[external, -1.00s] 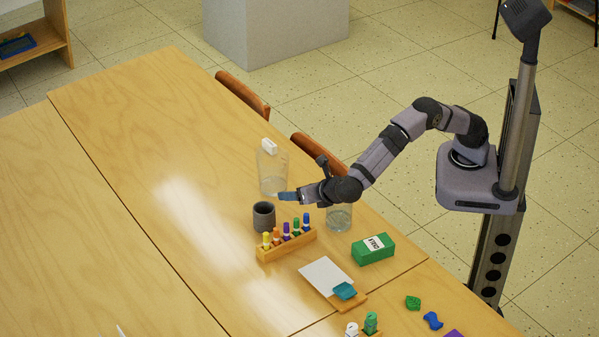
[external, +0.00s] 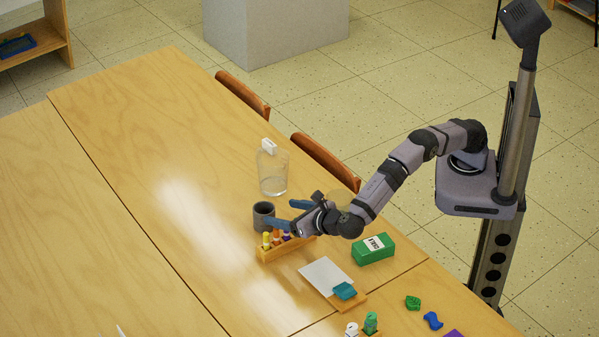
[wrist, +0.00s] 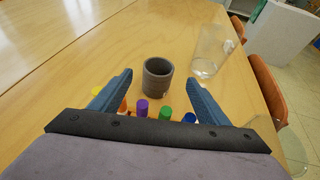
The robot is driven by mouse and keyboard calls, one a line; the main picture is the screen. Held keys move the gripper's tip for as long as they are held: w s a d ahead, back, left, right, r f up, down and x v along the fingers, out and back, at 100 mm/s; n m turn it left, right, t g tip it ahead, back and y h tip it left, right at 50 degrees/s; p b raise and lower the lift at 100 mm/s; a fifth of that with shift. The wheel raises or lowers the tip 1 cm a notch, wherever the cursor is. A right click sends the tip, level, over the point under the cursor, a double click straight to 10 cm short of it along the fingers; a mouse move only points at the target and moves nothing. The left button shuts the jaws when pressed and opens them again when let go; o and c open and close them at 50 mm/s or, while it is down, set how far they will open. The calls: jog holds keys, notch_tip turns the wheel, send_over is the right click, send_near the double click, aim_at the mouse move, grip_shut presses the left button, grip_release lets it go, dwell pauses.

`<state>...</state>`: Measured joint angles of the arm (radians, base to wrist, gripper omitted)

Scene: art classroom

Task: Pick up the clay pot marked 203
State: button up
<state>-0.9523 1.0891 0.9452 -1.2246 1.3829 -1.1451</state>
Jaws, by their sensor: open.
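A dark grey cylindrical pot (external: 263,216) stands upright on the wooden table, left of my gripper. In the wrist view the grey pot (wrist: 158,76) stands ahead, between and beyond the fingertips, with its open top showing. No 203 mark can be read on it. My gripper (external: 283,214) is open and empty, with its blue fingers pointing at the pot. In the wrist view my gripper (wrist: 158,80) has its two fingers spread wide, one on each side of the pot's line.
A wooden rack of coloured markers (external: 270,252) stands just in front of the pot, partly under my gripper. A clear glass jar (external: 273,175) stands behind it. A green chalk box (external: 373,248) and a white pad (external: 325,274) lie to the right.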

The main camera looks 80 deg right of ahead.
aim_at(258, 206)
jog(key=shift+p+x, duration=0.5)
jog(key=shift+x, duration=2.75)
jog(key=shift+a+r, duration=0.15)
jog(key=c, duration=1.6)
jog(key=shift+r, duration=0.1)
notch_tip(258, 206, up, 10)
